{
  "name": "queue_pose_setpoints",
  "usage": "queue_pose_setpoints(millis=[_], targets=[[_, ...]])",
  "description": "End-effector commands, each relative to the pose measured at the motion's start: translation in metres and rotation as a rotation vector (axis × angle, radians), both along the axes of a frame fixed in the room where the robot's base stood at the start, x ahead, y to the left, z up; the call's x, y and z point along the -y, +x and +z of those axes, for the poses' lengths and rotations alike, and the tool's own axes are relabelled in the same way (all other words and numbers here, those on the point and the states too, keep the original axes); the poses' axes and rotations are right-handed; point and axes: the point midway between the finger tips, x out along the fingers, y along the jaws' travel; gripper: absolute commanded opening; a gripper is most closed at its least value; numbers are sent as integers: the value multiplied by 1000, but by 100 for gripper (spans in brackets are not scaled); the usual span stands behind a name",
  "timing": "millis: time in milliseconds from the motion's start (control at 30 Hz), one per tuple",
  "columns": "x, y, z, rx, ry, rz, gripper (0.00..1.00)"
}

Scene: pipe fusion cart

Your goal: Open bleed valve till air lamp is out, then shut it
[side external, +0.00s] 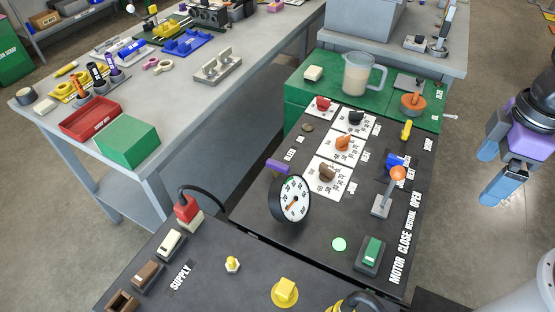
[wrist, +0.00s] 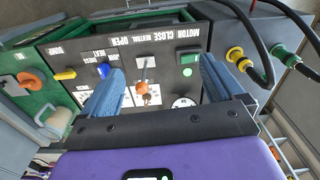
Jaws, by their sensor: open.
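A small purple lever (side external: 277,166), which looks like the bleed valve, sits at the left edge of the black panel (side external: 255,215), by a small label too small to read surely. A dull brownish round lamp (side external: 307,127) lies farther back on that edge; I take it for the air lamp, and it shows no clear glow. My gripper (side external: 487,175) is open and empty, in the air right of the panel and well apart from the lever. In the wrist view its two blue fingers (wrist: 160,68) are spread over the panel; the purple lever cannot be made out there.
A round gauge (side external: 292,199) stands just in front of the purple lever. An orange-knobbed lever (side external: 398,173) rises on the panel's right side, near a yellow handle (side external: 406,130). A green lamp (side external: 339,244) glows near the front. A jug (side external: 361,73) stands behind the panel.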

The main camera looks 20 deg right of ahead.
Motion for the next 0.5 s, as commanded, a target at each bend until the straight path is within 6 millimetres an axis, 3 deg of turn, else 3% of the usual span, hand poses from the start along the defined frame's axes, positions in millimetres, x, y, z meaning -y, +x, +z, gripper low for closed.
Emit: queue_pose_setpoints(millis=[100,500], targets=[[-38,36,6,-5,-2,-150,95],[-144,147,10,-16,-6,-657,95]])
